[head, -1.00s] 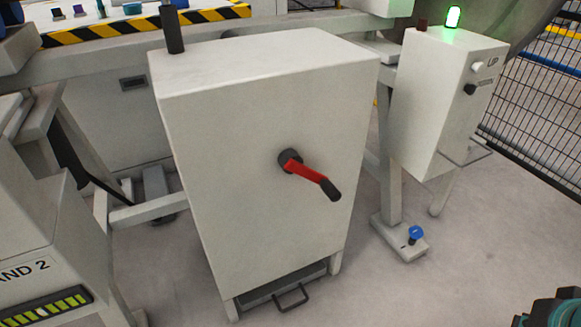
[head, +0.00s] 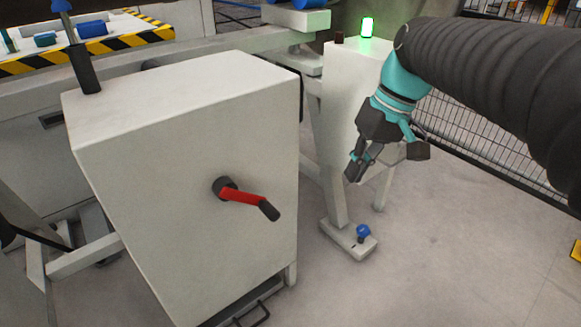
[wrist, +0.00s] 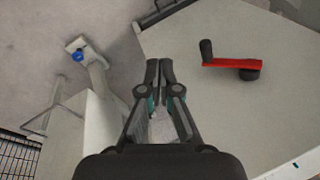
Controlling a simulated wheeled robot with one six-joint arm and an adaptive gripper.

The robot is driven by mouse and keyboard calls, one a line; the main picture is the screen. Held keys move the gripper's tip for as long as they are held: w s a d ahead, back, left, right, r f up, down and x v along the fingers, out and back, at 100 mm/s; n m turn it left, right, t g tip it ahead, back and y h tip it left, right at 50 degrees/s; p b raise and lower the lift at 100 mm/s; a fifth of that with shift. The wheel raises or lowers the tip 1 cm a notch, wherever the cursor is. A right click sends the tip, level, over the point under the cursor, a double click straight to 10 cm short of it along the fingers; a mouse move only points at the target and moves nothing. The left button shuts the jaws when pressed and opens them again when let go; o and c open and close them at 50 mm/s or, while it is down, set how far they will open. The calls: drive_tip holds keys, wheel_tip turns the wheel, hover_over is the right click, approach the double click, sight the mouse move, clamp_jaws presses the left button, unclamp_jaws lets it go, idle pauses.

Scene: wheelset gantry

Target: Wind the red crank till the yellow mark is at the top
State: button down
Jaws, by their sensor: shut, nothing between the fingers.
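The red crank (head: 243,195) sits on the front face of a pale cabinet (head: 190,110). Its arm points right and slightly down in the head view, with a black handle (head: 269,210) at the end and a dark hub at the left. In the wrist view the crank (wrist: 232,63) lies to the right of my gripper (wrist: 159,64), with its black handle at the left end. My gripper (head: 355,170) is shut and empty, to the right of the crank and apart from it. I see no yellow mark in these frames.
A control box with a lit green lamp (head: 367,27) stands behind my gripper. A blue knob (head: 363,232) is on a foot plate on the floor. A black post (head: 84,70) rises from the cabinet's top left. A mesh fence (head: 470,135) stands at the right.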

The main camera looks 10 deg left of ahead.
sight(272, 206)
drive_tip(key=w+a+r+n+g+y+p, duration=0.1)
drive_tip(key=w+a+n+g, duration=0.3)
drive_tip(key=w+a, duration=0.45)
drive_tip(key=b+x, duration=0.1)
drive_tip(key=x, duration=0.4)
drive_tip(key=s+b+x, duration=0.1)
drive_tip(key=x, duration=0.4)
drive_tip(key=a+r+x, duration=0.1)
drive_tip(key=x, duration=0.3)
drive_tip(key=shift+s+a+f+b, duration=0.15)
drive_tip(key=shift+s+f+b, duration=0.15)
drive_tip(key=shift+b, duration=0.1)
drive_tip(key=shift+s+f+g, duration=0.1)
drive_tip(key=shift+g, duration=0.2)
